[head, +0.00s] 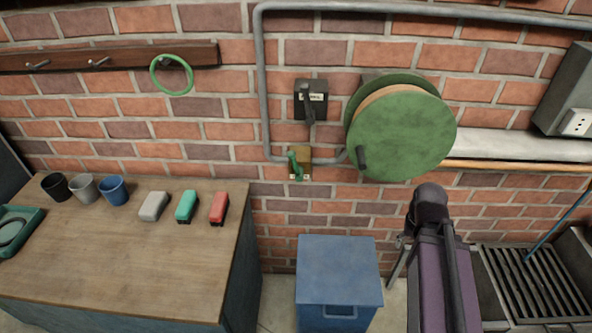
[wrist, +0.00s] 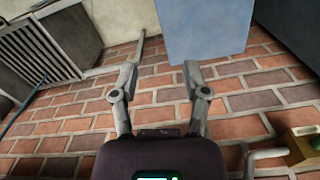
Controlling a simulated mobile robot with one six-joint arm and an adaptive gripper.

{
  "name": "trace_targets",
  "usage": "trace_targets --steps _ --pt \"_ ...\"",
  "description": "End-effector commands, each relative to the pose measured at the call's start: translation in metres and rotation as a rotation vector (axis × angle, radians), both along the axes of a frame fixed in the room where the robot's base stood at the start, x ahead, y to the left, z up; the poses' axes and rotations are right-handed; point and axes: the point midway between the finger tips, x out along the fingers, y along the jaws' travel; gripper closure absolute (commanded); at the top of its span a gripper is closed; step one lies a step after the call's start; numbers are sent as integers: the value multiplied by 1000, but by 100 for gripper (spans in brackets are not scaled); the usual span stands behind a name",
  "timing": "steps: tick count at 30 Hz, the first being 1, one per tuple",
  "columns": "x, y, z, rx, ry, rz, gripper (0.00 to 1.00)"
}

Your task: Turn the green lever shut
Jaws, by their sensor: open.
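The green lever (head: 294,165) sits on a brass valve body (head: 304,154) on the brick wall, with its handle hanging roughly downward. In the wrist view, the brass valve body (wrist: 304,145) is at the lower right edge, with a bit of green lever (wrist: 306,131) on it, cut off by the frame. My gripper (wrist: 160,67) is open and empty in the wrist view, its fingers apart in front of bricks and well away from the lever. In the head view my arm is at the lower right of the valve and mostly hides the gripper.
A grey pipe (head: 263,90) runs down to the valve. A large green reel (head: 402,135) with a dark knob stands out right of the lever, and a dark switch box (head: 311,100) is above it. A blue bin (head: 338,270) stands below. A wooden bench (head: 120,255) is at left.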

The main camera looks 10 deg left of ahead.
Motion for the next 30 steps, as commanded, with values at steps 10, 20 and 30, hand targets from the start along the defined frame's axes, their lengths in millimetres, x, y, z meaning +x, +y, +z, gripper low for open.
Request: trace_targets --steps 10,20,30 --pt "9 8 -8 -63 -14 -13 41" --pt "41 42 -23 -289 -117 -72 41" --pt "77 97 -24 -506 -339 -132 41"
